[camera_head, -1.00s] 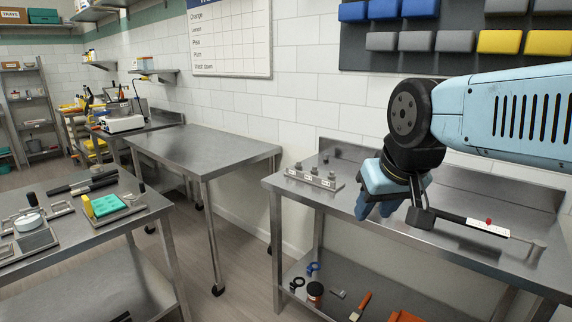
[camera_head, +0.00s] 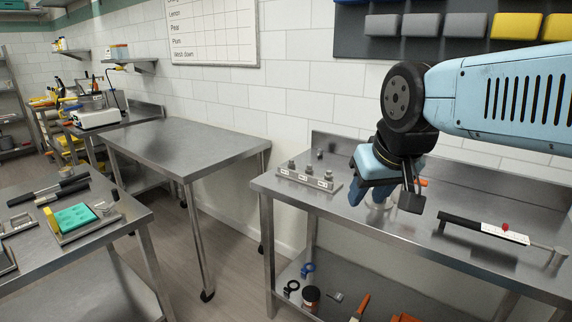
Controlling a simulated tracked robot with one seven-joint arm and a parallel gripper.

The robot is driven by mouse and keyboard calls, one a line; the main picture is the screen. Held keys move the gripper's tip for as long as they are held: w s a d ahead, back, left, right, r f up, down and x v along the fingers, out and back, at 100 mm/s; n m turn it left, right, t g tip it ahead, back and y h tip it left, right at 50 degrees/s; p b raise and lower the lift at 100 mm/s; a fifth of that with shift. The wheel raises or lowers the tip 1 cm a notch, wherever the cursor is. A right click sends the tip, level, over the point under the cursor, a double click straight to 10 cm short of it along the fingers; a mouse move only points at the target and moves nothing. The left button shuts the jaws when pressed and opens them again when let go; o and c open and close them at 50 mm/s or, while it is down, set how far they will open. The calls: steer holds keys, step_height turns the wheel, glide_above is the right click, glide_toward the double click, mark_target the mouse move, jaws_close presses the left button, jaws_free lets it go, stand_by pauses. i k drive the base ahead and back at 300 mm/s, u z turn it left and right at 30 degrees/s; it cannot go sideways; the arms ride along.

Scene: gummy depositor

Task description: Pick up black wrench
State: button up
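My gripper (camera_head: 360,188) hangs over the left half of the right bench, pointing down. Its light-blue fingers overlap in this view, so I cannot tell if they are open or shut. A small black ring-ended piece (camera_head: 291,288) lies on the bench's lower shelf, near a blue piece of similar shape (camera_head: 307,270); it may be the black wrench, but it is too small to be sure.
A metal block with several knobs (camera_head: 310,178) stands at the bench's left end. A clear or pale object and an orange tip (camera_head: 423,182) show partly behind my gripper. The lower shelf also holds a dark jar (camera_head: 310,298) and an orange-handled tool (camera_head: 360,306). The middle table (camera_head: 190,147) is bare.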

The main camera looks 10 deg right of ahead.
mark_target(559, 254)
steer(key=u, duration=1.2)
steer(key=i, duration=0.1)
steer(key=z, duration=2.65)
steer(key=k, duration=0.9)
steer(key=z, duration=0.2)
steer(key=i, duration=0.85)
